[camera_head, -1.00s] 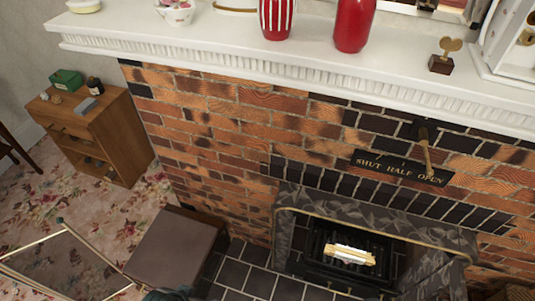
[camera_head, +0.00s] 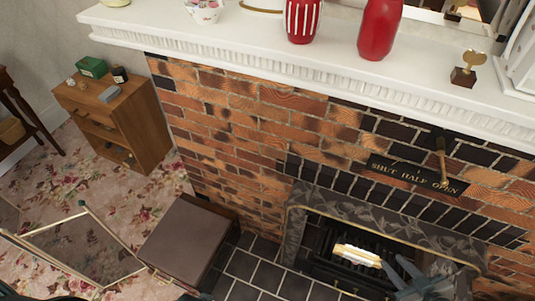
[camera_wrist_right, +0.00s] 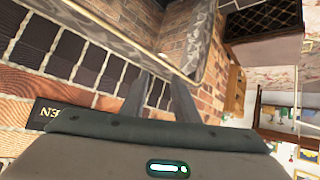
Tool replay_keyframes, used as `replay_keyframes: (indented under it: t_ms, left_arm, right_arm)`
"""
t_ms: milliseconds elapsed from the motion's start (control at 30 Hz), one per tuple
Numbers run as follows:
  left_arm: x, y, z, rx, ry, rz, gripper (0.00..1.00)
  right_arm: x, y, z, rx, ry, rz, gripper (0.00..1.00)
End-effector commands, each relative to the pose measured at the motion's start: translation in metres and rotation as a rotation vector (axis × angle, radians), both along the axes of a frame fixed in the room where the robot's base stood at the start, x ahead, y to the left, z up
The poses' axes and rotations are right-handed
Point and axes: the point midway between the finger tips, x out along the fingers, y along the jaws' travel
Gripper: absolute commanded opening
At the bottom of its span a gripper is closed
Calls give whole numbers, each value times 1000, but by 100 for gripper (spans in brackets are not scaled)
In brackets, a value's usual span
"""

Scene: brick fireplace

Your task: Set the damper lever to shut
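The damper lever (camera_head: 442,160) is a slim brass arm on a dark pivot high on the brick chimney breast. It hangs down with its tip by the word OPEN on the black plate (camera_head: 413,174), which reads SHUT HALF OPEN from left to right. My right gripper (camera_head: 397,264) is low at the right, in front of the fireplace opening, below the plate and apart from the lever. In the right wrist view its two fingers (camera_wrist_right: 159,92) stand apart with nothing between them. The plate's end (camera_wrist_right: 48,113) shows there, but the lever does not. My left gripper is not in view.
The marble surround (camera_head: 380,215) lies below. A brown box (camera_head: 188,240) and a fire screen (camera_head: 80,250) stand left.

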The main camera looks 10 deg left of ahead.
Motion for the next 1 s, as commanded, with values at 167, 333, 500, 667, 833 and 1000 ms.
replay_keyframes:
  t_ms: [167,333,500,667,833,1000]
  left_arm:
    - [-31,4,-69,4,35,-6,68]
    - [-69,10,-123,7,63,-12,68]
    - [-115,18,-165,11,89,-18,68]
    - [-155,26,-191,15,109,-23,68]
    - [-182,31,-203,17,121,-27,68]
    - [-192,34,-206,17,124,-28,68]
  right_arm:
    - [25,-39,21,48,-147,105,28]
    - [43,-81,56,107,-279,203,28]
    - [56,-126,106,167,-405,306,28]
    - [62,-162,157,213,-503,395,28]
    - [63,-184,196,248,-568,460,28]
    - [63,-192,211,262,-592,482,28]
